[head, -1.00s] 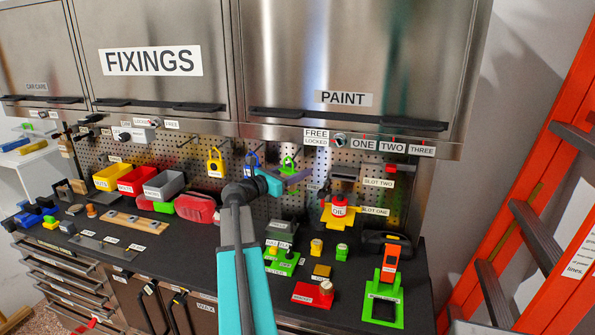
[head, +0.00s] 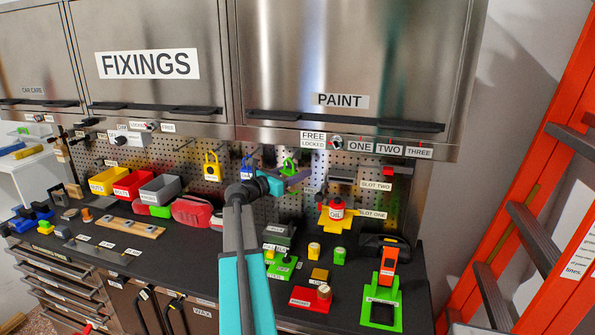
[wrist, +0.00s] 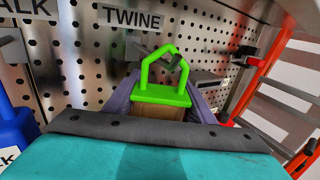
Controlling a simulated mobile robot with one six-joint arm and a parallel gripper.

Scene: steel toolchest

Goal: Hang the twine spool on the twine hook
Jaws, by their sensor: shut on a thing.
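The twine spool (wrist: 160,96) has a green top with a green loop handle and a brown body, seen upright in the wrist view. My gripper (wrist: 165,106) is shut on it, one purple-grey finger on each side. In the head view the green loop (head: 289,164) shows above my gripper (head: 297,181), in front of the pegboard. The TWINE label (wrist: 131,18) is on the pegboard above the spool. A grey hook (wrist: 164,54) below the label shows at the loop's upper part. I cannot tell whether the loop is around the hook. The spool's lower body is hidden.
A blue item (wrist: 12,135) hangs at the left in the wrist view; a yellow one (head: 212,167) hangs further left in the head view. Other grey pegs (wrist: 205,80) stick out nearby. A crowded workbench (head: 190,245) lies below, with steel cabinets (head: 340,60) above.

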